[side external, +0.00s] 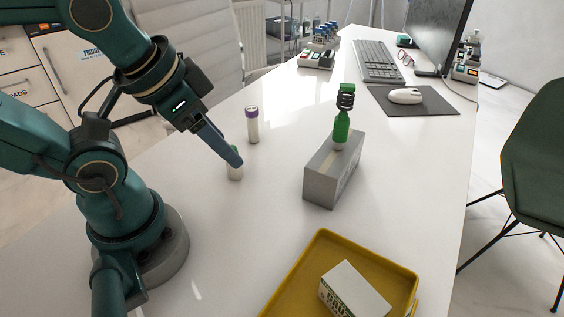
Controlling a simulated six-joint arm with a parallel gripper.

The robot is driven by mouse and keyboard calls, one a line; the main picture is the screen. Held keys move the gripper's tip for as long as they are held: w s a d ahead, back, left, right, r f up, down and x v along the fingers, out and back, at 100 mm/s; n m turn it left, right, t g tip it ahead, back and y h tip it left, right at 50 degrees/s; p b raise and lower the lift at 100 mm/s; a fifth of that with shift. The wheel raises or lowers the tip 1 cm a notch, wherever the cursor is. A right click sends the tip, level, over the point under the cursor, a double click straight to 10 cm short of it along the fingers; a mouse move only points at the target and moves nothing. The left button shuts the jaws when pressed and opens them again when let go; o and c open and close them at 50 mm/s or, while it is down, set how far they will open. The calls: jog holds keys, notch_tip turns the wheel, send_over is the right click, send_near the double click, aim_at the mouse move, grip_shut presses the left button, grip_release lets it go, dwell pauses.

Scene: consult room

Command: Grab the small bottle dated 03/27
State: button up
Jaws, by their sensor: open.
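My gripper (231,157) is open and points down over a small white bottle (235,173). Its finger hides most of the bottle's upper part, and I cannot tell whether the jaws are around the bottle or touch it. A second small white bottle (253,128) with a purple cap stands upright just behind it. A green item with a pale lower end and a dark coiled top (341,127) stands on or against a grey box (322,185) to the right; I cannot tell whether it is a bottle. No 03/27 date is readable on any of them.
A yellow tray (283,279) holding a white printed carton (352,291) lies at the front. A keyboard (377,61), a mouse (405,96) on a dark mat (440,103), a monitor (432,35) and racks of small vials (317,59) are at the back. The white tabletop between is clear.

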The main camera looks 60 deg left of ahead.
jog(key=a+f+m+g+y, duration=0.3)
jog(key=a+m+y, duration=0.1)
jog(key=a, duration=0.2)
jog(key=m+y, duration=0.7)
jog(key=m, duration=0.4)
send_over(227, 163)
jog(key=shift+g, duration=0.3)
notch_tip(227, 163, down, 4)
jog(key=shift+f, duration=0.15)
jog(key=f+m, duration=0.1)
jog(key=w+d+f+m+t, duration=0.1)
jog(key=m, duration=0.1)
jog(key=f+m+y, duration=0.1)
jog(key=m, duration=0.1)
jog(key=shift+w+d+f+t, duration=0.15)
jog(key=shift+w+f+t, duration=0.05)
jog(key=shift+f+t, duration=0.2)
jog(key=shift+s+d+f+m, duration=0.1)
jog(key=shift+s+f+m, duration=0.05)
jog(key=shift+f+m, duration=0.2)
jog(key=shift+x, duration=2.5)
grip_shut()
